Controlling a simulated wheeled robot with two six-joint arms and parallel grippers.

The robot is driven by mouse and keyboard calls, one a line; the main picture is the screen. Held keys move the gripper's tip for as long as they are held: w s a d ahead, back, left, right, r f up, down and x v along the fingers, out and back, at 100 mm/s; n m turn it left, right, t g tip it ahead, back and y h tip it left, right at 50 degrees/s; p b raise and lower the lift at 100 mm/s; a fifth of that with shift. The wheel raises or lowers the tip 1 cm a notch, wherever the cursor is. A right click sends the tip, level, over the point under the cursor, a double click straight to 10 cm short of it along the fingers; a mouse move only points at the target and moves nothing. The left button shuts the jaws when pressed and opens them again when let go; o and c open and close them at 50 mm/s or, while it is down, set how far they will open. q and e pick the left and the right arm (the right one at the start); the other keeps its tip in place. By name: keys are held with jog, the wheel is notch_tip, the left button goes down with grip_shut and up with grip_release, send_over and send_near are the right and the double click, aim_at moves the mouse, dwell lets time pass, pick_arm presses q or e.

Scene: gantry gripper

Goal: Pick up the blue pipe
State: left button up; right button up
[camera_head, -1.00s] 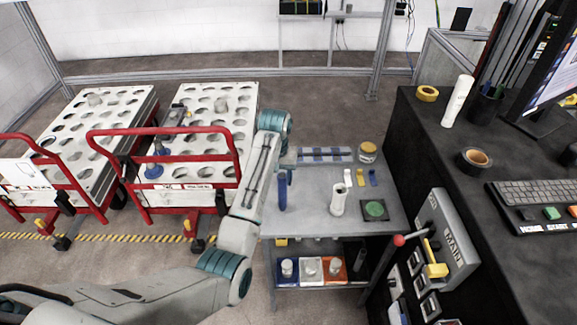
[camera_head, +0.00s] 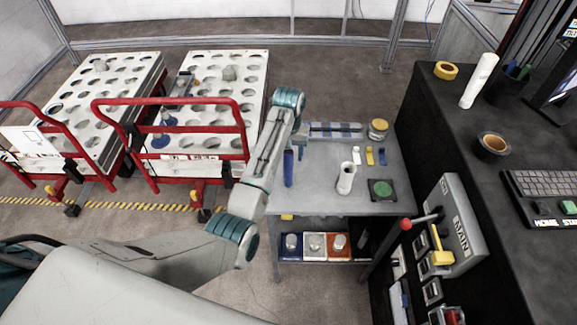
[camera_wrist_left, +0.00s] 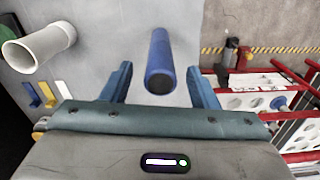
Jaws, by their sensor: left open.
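The blue pipe (camera_head: 288,168) stands near the left edge of the grey table (camera_head: 330,204) in the head view. In the left wrist view the blue pipe (camera_wrist_left: 160,62) shows between my two blue fingers, with its dark end towards the camera. My left gripper (camera_wrist_left: 160,82) is open, one finger on each side of the pipe, with a visible gap on both sides. In the head view my left gripper (camera_head: 300,150) is above the table's left side, partly hidden by its own arm. My right gripper is not in view.
A white pipe (camera_head: 346,178) stands on the table near a green-topped square (camera_head: 382,190). Small yellow (camera_head: 369,156), white and blue pieces lie behind it. Red-railed carts (camera_head: 170,120) stand at the left. A black bench (camera_head: 450,130) borders the right.

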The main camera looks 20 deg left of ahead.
aim_at(288, 169)
pick_arm(q)
jog(key=shift+s+f+p, duration=0.25)
jog(key=shift+f+p, duration=0.1)
jog(key=shift+f, duration=0.55)
jog(key=shift+w+f, duration=0.25)
jog(key=shift+f, duration=0.4)
jog(key=shift+s+r, duration=0.1)
jog(key=shift+r, duration=0.05)
jog(key=c, duration=1)
jog(key=shift+c, duration=0.2)
